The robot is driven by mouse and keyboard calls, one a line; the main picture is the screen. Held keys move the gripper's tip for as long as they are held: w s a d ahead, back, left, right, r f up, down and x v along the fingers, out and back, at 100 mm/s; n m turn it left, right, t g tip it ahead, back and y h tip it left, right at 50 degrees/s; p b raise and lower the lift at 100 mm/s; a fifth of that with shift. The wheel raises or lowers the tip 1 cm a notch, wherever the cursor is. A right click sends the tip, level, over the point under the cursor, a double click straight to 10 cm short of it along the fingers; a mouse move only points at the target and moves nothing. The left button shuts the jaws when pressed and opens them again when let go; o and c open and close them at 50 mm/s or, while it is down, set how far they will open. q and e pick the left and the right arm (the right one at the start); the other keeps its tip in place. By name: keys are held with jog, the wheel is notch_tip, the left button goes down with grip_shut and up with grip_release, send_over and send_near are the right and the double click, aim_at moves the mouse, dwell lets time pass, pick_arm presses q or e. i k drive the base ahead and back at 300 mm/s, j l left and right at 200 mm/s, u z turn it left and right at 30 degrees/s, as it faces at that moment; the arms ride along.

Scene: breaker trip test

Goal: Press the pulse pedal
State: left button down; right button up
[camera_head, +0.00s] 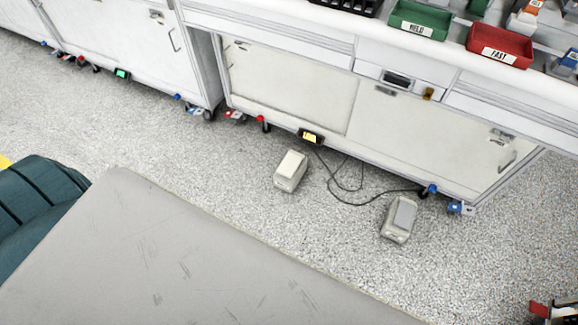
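Two pale foot pedals stand on the speckled floor in front of the white bench. The left pedal (290,171) has a cream top. The right pedal (399,219) has a greyer top and sits nearer to me. Dark cables run on the floor between the pedals and the bench foot. No readable label shows on either pedal, so I cannot tell which is the pulse pedal. Nothing is touching either pedal's top.
A grey scuffed surface (170,255) fills the lower left foreground, with a teal ribbed object (40,205) beside it. Bench casters have red and blue tabs. A green bin (417,20) and a red bin (499,46) sit on the bench. Floor around the pedals is mostly clear.

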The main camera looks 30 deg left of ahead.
aim_at(287, 168)
jog(key=i+j, duration=0.3)
jog(key=j, duration=0.15)
jog(key=i+j, duration=0.25)
jog(key=j, duration=0.2)
jog(key=i+j, duration=0.3)
jog(key=j, duration=0.15)
jog(key=i+j, duration=0.25)
jog(key=j, duration=0.25)
jog(key=u, duration=0.05)
